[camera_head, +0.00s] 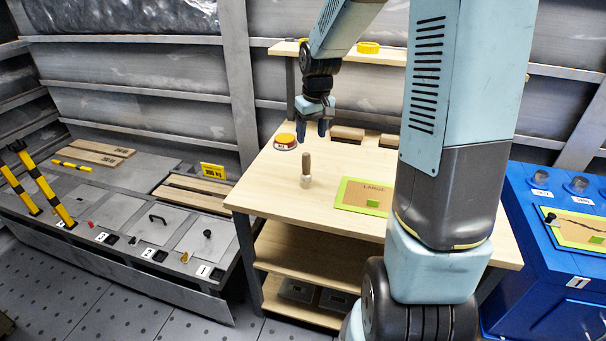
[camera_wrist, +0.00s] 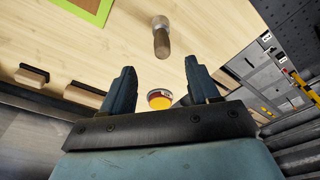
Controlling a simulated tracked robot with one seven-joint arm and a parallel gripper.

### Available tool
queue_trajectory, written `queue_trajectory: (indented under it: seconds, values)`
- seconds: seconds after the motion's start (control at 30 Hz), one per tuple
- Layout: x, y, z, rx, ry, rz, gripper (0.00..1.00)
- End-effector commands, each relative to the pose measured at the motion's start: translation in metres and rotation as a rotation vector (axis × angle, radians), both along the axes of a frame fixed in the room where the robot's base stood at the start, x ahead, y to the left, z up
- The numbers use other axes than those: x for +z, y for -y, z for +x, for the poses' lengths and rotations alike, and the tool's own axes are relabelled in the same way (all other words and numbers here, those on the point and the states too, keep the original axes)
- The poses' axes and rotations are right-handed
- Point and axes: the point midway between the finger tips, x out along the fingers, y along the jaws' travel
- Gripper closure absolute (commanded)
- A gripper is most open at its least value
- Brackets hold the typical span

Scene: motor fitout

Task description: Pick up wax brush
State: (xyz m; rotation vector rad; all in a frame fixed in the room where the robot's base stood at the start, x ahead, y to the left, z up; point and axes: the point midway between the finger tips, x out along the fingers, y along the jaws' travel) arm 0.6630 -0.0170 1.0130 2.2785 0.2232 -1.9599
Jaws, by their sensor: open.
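The wax brush (camera_head: 306,170) stands upright on the wooden table (camera_head: 262,190), with a brown wooden handle on top and a pale grey lower part. In the wrist view the brush (camera_wrist: 161,38) is beyond my fingertips, near the top middle. My gripper (camera_head: 312,134) hangs above the table, behind and above the brush, with its fingers pointing down. In the wrist view my gripper (camera_wrist: 160,78) is open, with nothing between its fingers. Its fingers are apart from the brush.
A green-edged board (camera_head: 363,196) lies right of the brush. Two dark-faced wooden blocks (camera_head: 347,134) are at the back. A shelf with a yellow ring (camera_head: 368,47) stands behind. The table around the brush is clear.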

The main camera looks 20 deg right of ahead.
Motion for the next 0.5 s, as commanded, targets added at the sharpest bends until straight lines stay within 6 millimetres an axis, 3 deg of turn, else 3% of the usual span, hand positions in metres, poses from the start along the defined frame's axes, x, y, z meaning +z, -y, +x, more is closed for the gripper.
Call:
queue_trajectory:
  seconds: [0.3, 0.5]
  values:
    - [-0.054, -0.002, 0.007, 0.001, -0.004, 0.001, 0.40]
    - [-0.071, -0.003, 0.011, 0.000, -0.001, 0.001, 0.40]
